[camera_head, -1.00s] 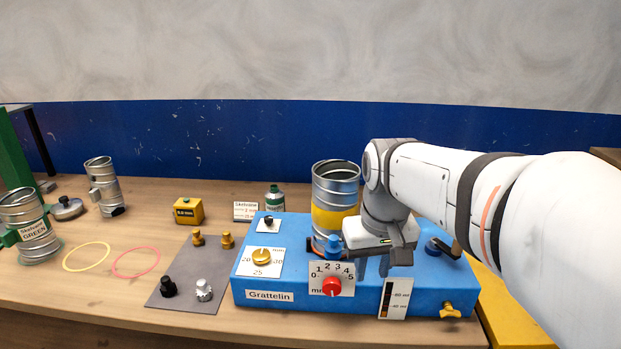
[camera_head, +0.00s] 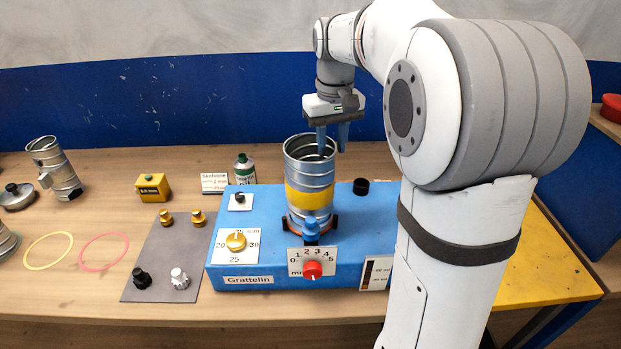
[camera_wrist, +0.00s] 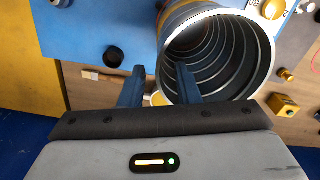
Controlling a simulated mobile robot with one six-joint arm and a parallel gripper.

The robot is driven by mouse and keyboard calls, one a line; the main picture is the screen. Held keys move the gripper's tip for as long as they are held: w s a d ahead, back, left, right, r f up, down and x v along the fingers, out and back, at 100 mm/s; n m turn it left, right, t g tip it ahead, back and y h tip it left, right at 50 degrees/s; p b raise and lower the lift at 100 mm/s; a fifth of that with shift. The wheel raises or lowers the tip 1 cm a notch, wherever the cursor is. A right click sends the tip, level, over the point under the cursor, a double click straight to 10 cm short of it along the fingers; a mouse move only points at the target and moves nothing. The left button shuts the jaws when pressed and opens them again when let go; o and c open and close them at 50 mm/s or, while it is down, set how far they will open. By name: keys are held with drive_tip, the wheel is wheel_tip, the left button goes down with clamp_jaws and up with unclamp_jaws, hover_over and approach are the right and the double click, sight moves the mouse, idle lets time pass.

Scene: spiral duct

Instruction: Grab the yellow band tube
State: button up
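The yellow band tube (camera_head: 309,192) is a ribbed metal duct with a yellow band. It stands upright in a dark and orange holder on the blue machine. My gripper (camera_head: 332,139) is above its right rim with the blue fingers pointing down. The fingers are apart and hold nothing. In the wrist view the tube (camera_wrist: 222,60) shows its open mouth. Of my gripper (camera_wrist: 160,85), the right finger overlaps the mouth and the left one is outside the wall. I cannot tell how far down the fingertips reach.
The blue machine (camera_head: 375,215) has a red knob (camera_head: 312,270) and a gold dial (camera_head: 236,241) in front. Another metal tube (camera_head: 55,168) stands farther left.

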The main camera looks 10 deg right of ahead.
drive_tip(key=shift+f, duration=1.3)
drive_tip(key=shift+c, duration=0.6)
clamp_jaws()
drive_tip(key=shift+r, duration=0.1)
